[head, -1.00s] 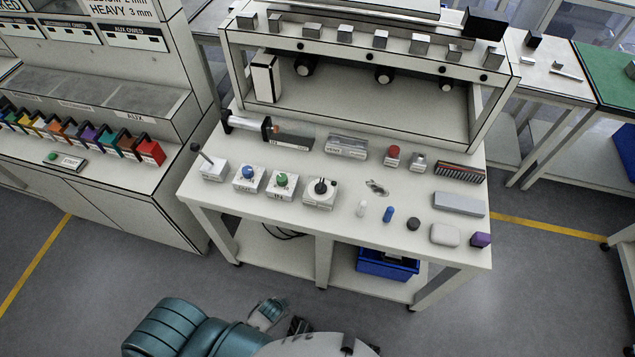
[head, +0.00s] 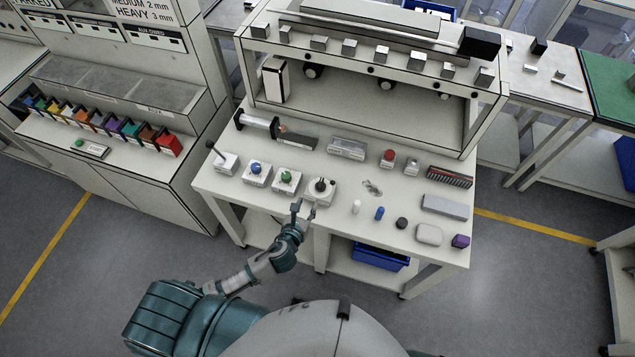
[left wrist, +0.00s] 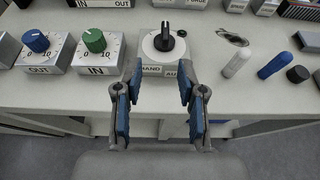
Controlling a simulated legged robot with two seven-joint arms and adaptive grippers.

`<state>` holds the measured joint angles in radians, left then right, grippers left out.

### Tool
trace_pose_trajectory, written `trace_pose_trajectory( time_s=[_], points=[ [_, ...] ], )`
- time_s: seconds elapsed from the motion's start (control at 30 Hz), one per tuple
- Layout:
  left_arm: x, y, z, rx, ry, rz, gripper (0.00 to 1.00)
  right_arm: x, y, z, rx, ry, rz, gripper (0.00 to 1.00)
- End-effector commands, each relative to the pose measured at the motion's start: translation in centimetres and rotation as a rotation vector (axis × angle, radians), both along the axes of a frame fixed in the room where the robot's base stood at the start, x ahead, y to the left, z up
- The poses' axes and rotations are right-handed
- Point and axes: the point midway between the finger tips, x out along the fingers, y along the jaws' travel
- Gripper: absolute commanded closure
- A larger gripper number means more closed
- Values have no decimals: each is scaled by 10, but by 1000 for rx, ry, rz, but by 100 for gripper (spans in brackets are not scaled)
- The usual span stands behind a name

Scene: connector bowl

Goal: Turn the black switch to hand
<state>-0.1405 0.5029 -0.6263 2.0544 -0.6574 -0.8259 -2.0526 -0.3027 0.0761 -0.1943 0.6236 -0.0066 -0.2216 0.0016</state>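The black switch (head: 320,184) is a knob on a round white dial atop a small white box (head: 328,198) at the table's front edge. In the left wrist view the black switch (left wrist: 164,37) points away from me, roughly upright in the picture. Labels on the box front read "HAND" at left and "AU…" at right, the latter partly hidden by a finger. My left gripper (head: 305,207) is open and empty, just in front of the box. In the left wrist view its two blue-padded fingers (left wrist: 160,85) stand apart, either side of the box front. My right gripper is not in view.
Left of the switch stand a green knob box (head: 286,181) and a blue knob box (head: 257,174), then a lever (head: 218,155). Right of it lie a white cylinder (head: 356,206), a blue cylinder (head: 379,213) and a black round piece (head: 401,223).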

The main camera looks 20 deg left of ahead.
Motion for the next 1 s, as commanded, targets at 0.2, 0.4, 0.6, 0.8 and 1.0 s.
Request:
trace_pose_trajectory(
  time_s=[0.2,0.4,0.6,0.8,1.0],
  points=[
    [51,-7,-20,0,0,2,60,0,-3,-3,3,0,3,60],
    [90,-7,-37,-2,1,4,60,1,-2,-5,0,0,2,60],
    [114,-4,-48,-5,2,2,60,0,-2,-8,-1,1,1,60],
    [121,-3,-50,-7,1,2,60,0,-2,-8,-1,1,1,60],
    [120,-6,-50,-5,2,2,62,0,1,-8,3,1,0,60]
  ],
)
